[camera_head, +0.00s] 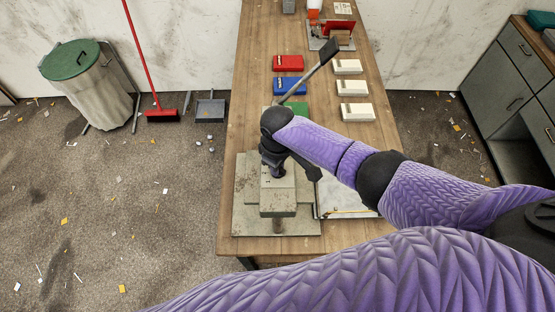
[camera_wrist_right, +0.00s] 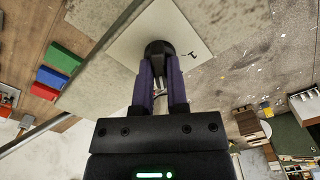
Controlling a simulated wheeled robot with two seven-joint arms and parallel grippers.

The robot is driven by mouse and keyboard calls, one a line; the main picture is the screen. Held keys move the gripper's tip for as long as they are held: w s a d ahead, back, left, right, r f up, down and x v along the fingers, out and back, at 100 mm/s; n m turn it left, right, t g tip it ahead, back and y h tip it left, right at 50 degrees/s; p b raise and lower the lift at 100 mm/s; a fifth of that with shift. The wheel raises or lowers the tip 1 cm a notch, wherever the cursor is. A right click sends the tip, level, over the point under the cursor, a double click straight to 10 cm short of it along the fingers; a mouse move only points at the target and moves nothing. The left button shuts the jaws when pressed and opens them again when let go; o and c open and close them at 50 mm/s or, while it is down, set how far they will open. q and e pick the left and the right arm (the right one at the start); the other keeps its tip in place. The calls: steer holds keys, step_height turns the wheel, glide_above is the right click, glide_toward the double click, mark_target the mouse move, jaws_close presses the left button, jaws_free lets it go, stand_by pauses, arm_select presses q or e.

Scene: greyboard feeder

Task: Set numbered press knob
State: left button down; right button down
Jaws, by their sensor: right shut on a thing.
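The press (camera_head: 278,208) is a grey-green block on a wide base plate at the near left of the table. A pale plate (camera_wrist_right: 125,45) on it carries a dark mark like a 1 (camera_wrist_right: 193,54), to the right of the knob in the right wrist view. The dark round knob (camera_wrist_right: 158,48) sits on that plate. My right gripper (camera_wrist_right: 160,66) is shut on the knob, its purple fingers on either side. In the head view my right gripper (camera_head: 276,170) is over the press, and my arm hides the knob. My left gripper is not in view.
A grey lever with a dark paddle (camera_head: 330,51) rises behind my wrist. Red (camera_head: 289,63), blue (camera_head: 290,86) and green (camera_head: 295,107) boxes stand on the wooden table (camera_head: 255,55), with white boxes (camera_head: 352,88) to their right. A red-and-grey device (camera_head: 338,31) stands farther back.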

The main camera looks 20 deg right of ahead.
steer(key=shift+w+r+m+p, duration=0.1)
steer(key=shift+m+p, duration=0.3)
steer(key=shift+m, duration=0.7)
steer(key=c, duration=0.6)
jaws_free()
steer(key=shift+c, duration=0.2)
step_height(320, 180, up, 10)
steer(key=p, duration=0.2)
